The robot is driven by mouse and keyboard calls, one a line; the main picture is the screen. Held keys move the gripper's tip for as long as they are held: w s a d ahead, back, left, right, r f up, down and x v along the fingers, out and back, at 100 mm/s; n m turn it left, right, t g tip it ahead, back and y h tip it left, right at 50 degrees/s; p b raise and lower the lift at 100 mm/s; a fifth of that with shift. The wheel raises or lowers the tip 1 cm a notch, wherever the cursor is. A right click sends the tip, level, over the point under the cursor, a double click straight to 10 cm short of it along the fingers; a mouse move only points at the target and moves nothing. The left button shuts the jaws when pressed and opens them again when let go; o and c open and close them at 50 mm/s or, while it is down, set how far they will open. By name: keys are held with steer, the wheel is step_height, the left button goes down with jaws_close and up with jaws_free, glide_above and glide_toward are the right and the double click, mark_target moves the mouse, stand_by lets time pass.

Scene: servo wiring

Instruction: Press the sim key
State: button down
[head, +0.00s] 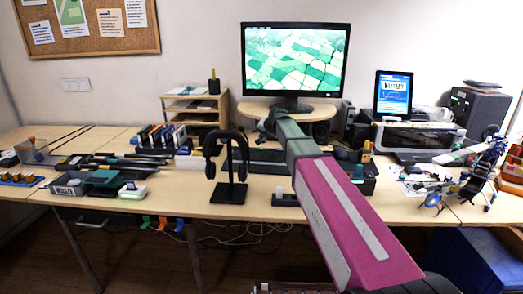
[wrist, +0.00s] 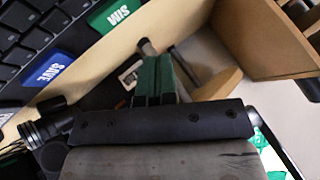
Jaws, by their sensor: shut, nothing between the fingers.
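The sim key (wrist: 120,14) is a green key with white "SIM" lettering at the top of the wrist view, on a black keyboard (wrist: 22,48). It is partly cut off by the frame's top edge. A blue "SAVE" key (wrist: 48,68) sits to its lower left. My gripper (wrist: 153,70) shows green fingers held together, empty, with a pale wooden strip between them and the keys in the picture. The fingers look apart from the sim key. In the head view my arm reaches toward the monitor; the sim key cannot be made out there.
A monitor (head: 294,58) stands on a wooden riser (head: 318,112) behind my arm. A black headphone stand (head: 230,188) is left of the arm. A lit tablet (head: 393,92) and a small helicopter model (head: 470,178) are to the right. Bare desk (head: 175,200) shows at front left.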

steer(key=shift+f, duration=1.7)
steer(key=shift+f, duration=0.2)
stand_by(0.7)
steer(key=shift+f, duration=0.2)
steer(key=shift+f, duration=0.35)
stand_by(0.7)
steer(key=shift+r, duration=0.75)
steer(key=shift+r, duration=0.1)
steer(key=shift+r, duration=2.4)
